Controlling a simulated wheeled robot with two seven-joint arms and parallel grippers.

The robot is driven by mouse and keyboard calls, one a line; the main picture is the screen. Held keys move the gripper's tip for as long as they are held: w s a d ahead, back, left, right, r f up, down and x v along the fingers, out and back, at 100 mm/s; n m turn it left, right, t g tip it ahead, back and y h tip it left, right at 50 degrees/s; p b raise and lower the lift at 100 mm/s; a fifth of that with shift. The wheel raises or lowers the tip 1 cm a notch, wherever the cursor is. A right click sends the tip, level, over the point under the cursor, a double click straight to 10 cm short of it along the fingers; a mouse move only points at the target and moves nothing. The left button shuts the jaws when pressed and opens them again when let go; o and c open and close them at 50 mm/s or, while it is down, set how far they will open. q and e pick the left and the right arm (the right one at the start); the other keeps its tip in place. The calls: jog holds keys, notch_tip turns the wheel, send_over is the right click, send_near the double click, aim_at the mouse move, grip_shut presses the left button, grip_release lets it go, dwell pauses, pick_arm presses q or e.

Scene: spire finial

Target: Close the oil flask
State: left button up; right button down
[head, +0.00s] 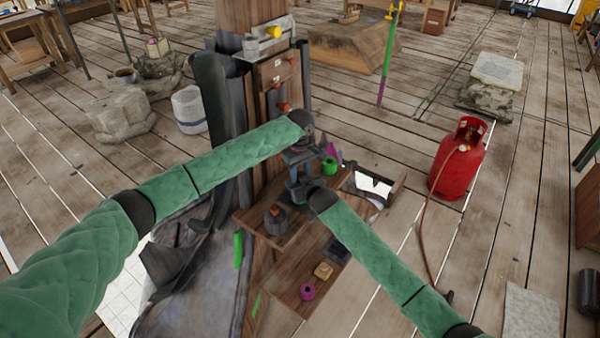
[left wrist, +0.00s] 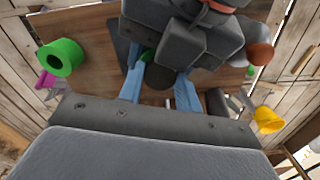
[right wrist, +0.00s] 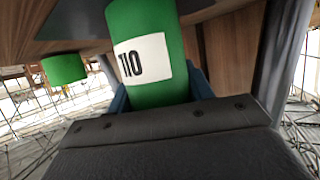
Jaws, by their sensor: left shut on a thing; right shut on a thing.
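The green flask with a white label reading 110 (right wrist: 145,55) stands between the blue fingers of my right gripper (right wrist: 158,92), which is shut on it. In the left wrist view, the blue fingers of my left gripper (left wrist: 157,92) are shut on a small dark round piece, apparently the flask's cap (left wrist: 157,76). A sliver of green shows behind it. In the head view, my left gripper (head: 302,160) is just above my right gripper (head: 299,188). The grippers mostly hide the flask there. I cannot tell whether the cap touches or is seated on its neck.
A green spool (head: 329,166) is close to the grippers. A purple ring (head: 307,291) lies lower down.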

pick_arm(q)
jog(key=m, duration=0.4)
jog(key=o, duration=1)
jog(key=shift+c, duration=0.2)
jog(key=shift+r, duration=0.1)
jog(key=shift+r, duration=2.15)
